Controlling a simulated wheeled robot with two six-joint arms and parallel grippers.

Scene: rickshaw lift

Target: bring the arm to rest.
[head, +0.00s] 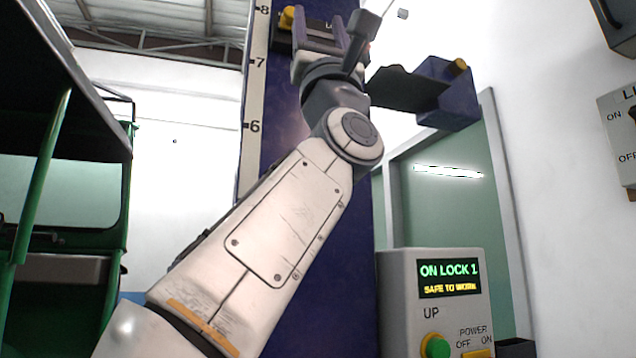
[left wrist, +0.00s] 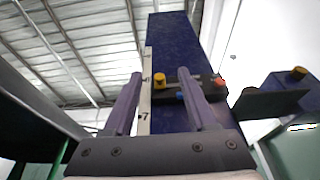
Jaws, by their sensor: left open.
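My left arm reaches up from the bottom of the head view. My left gripper (head: 322,30) is high up in front of the dark blue lift post (head: 350,230), with its fingers apart. In the left wrist view the two fingers of the left gripper (left wrist: 160,76) point up and stand apart with nothing held between them. Behind them are the blue post (left wrist: 180,45) and a dark bar with a yellow button (left wrist: 160,80), a blue part and a red part. I cannot tell how far the fingers are from the bar. My right gripper does not show.
A grey control box (head: 400,290) reads "ON LOCK 1, SAFE TO WORK" and has a green knob (head: 436,346). A blue block (head: 450,100) on a dark arm juts right from the post. A green rickshaw (head: 60,190) stands left. A switch box (head: 622,130) hangs right.

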